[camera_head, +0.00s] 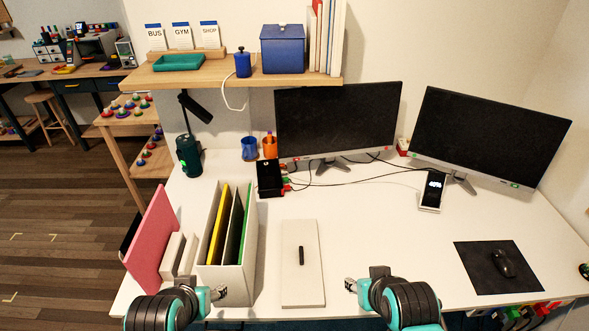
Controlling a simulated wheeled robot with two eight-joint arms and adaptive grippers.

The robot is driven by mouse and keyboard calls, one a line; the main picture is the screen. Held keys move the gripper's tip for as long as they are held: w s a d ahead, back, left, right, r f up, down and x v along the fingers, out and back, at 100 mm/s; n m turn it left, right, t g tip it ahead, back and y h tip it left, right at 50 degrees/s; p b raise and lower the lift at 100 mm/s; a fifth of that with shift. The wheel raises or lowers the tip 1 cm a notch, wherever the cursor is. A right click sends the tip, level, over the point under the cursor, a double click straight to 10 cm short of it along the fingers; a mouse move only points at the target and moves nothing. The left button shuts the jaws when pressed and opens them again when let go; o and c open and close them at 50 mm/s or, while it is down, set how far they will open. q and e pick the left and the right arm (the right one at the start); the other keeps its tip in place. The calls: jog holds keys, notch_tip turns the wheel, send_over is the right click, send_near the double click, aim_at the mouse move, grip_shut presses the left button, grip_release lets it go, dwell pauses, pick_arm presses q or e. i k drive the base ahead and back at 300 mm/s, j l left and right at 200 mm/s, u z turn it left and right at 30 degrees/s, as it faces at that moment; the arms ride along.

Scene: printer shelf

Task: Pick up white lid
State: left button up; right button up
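The white lid (302,284) is a flat, off-white rectangle lying on the white desk, with a small black handle (302,255) in its middle. My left gripper (220,293) is to the left of the lid, close in front of the file box. My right gripper (350,285) is to the right of the lid, near the desk's front edge. Both grippers are apart from the lid, and nothing shows in either. Their fingers are too small to tell whether they are open.
A white file box (239,285) with yellow, black and green folders stands left of the lid. A pink folder (155,243) leans further left. A black box (269,178) with cables and two monitors (338,121) stand behind. The desk right of the lid is clear up to the mouse pad (485,275).

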aim_at(302, 281)
jog(key=i+l+u, duration=0.15)
jog(key=l+u, duration=0.2)
jog(key=i+l+u, duration=0.1)
jog(key=l+u, duration=0.6)
